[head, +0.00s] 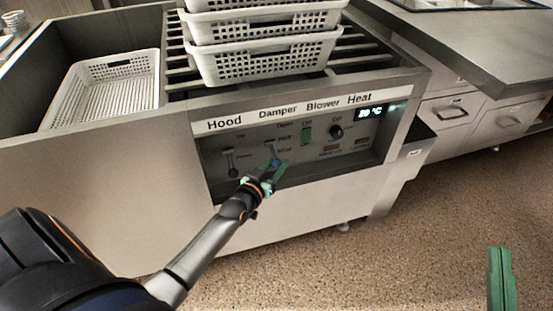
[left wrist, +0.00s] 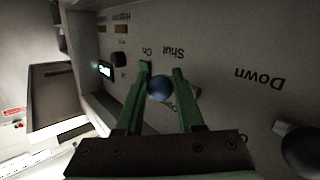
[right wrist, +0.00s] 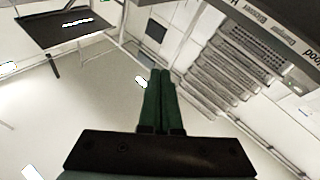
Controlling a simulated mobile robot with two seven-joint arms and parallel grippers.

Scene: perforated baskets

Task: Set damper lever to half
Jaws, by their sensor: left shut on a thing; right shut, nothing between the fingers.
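The damper lever has a blue round knob (left wrist: 159,88), which sits between the green fingers of my left gripper (left wrist: 162,75) in the left wrist view. My left gripper is shut on it, and in the head view the gripper (head: 273,167) is at the panel below the Damper label (head: 278,111). The Open, Half and Shut marks run down beside the lever. The fingers hide much of the lever, so I cannot tell its exact setting. My right gripper (head: 502,280) is shut and empty, away from the panel at the lower right; it also shows in the right wrist view (right wrist: 160,75).
The hood lever (head: 231,160) stands left of the damper. A green blower switch (head: 307,133) and a dark heat knob (head: 336,131) are on its right. White perforated baskets (head: 265,58) are stacked above the panel.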

